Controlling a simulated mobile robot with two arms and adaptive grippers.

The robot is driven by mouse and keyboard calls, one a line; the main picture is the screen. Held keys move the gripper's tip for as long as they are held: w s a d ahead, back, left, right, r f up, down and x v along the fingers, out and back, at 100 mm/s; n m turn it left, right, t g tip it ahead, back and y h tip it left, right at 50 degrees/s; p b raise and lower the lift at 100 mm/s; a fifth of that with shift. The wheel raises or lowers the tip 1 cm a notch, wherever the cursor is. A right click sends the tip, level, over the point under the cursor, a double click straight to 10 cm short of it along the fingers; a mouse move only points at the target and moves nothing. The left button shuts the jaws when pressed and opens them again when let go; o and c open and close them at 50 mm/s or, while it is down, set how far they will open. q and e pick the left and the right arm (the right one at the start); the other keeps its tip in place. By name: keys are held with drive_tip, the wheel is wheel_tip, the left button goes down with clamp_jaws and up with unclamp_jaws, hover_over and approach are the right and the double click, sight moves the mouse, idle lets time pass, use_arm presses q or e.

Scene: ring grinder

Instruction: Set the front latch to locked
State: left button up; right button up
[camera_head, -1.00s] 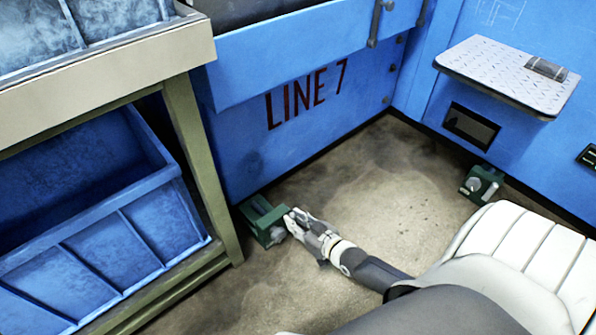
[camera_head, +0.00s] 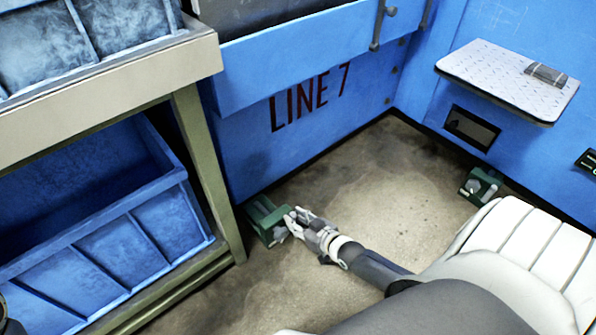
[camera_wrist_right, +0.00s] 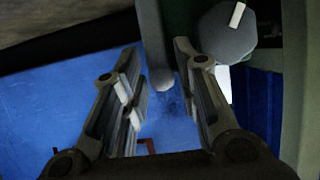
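A green latch (camera_head: 266,221) sits low on the floor against the blue machine wall, near the shelf. My right gripper (camera_head: 291,222) is right beside it. In the right wrist view my right gripper (camera_wrist_right: 157,50) is open. A grey lever (camera_wrist_right: 152,45) reaches down into the gap between the fingertips; I cannot tell whether they touch it. A round grey knob (camera_wrist_right: 226,38) with a white mark is to its right. A second green latch (camera_head: 481,186) stands at the right wall, apart from my gripper.
A shelf rack (camera_head: 208,165) with blue bins (camera_head: 120,245) stands on the left, close to the latch. A metal step plate (camera_head: 505,78) juts from the right wall. The concrete floor (camera_head: 400,185) between the two latches is clear.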

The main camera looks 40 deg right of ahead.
drive_tip(key=v, duration=1.2)
idle(0.5)
